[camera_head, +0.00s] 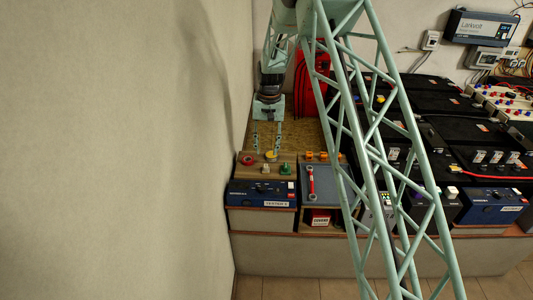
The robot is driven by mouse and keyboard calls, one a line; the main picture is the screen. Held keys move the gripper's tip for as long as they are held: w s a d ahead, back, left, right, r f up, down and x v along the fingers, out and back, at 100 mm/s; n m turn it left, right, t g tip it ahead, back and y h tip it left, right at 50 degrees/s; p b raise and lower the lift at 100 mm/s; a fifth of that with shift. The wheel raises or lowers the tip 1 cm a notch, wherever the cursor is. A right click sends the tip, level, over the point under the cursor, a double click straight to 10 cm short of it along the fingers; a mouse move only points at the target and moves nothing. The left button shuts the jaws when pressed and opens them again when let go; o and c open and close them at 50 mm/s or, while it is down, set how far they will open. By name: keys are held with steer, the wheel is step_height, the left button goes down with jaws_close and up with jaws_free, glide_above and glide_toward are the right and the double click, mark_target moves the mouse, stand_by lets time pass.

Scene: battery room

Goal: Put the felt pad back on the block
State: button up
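My gripper (266,147) hangs pointing down at the left, near the wall. Its two fingers are apart, with no object visible between them. A wooden block or board (240,171) lies below and in front of it, on a blue battery unit. On this wood are a red round piece (247,160), a yellow round piece (271,156), a small pale piece (265,169) and a green piece (285,168). The fingertips appear just behind or above the yellow piece; the exact gap is unclear. I cannot tell which piece is the felt pad.
A grey-topped stand (332,186) with a red-ended wrench (311,182) and orange pieces stands right of the wood. My lattice arm hides part of it. Black batteries (445,130) fill the right. A red object (305,85) stands behind. The wall (120,150) bounds the left.

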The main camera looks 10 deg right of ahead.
steer(key=shift+r, duration=0.55)
steer(key=shift+r, duration=0.1)
stand_by(0.4)
